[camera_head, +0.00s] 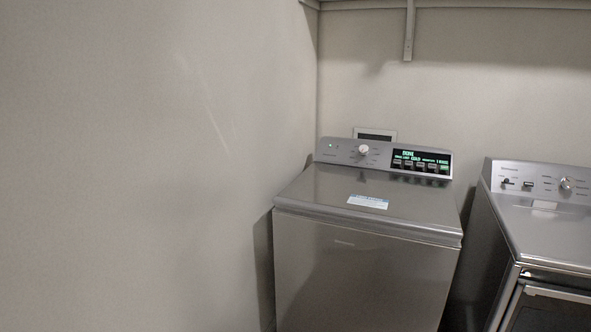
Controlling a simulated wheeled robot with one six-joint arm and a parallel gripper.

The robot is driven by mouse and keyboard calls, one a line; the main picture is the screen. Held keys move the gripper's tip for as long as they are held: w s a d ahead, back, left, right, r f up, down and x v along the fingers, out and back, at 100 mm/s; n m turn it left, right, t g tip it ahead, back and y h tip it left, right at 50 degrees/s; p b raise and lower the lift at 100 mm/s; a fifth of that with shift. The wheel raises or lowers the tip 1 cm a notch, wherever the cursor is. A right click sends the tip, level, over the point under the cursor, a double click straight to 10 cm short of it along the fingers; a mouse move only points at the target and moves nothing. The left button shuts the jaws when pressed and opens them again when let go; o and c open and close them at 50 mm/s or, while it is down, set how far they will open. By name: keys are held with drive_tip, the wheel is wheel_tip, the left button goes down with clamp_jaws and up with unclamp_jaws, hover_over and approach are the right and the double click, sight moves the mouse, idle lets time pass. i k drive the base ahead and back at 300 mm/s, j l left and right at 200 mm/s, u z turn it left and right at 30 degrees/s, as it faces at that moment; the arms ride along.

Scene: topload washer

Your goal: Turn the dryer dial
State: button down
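The dryer (545,233) is the silver machine at the right edge, partly cut off by the frame. Its dial (567,184) is a round silver knob on the sloped control panel at the back. Printed marks surround the dial, but they are too small to read. Two small dark controls (517,183) sit to the left of it on the same panel. My gripper is not in view, and nothing touches the dial.
A topload washer (366,265) with its lid shut stands left of the dryer, with a narrow dark gap between them. It has its own knob (364,149) and a lit display (421,161). A bare wall (150,160) fills the left. A shelf bracket (409,30) hangs above.

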sight(568, 183)
drive_tip(key=k+l, duration=0.1)
drive_tip(key=l, duration=0.35)
drive_tip(key=z, duration=1.35)
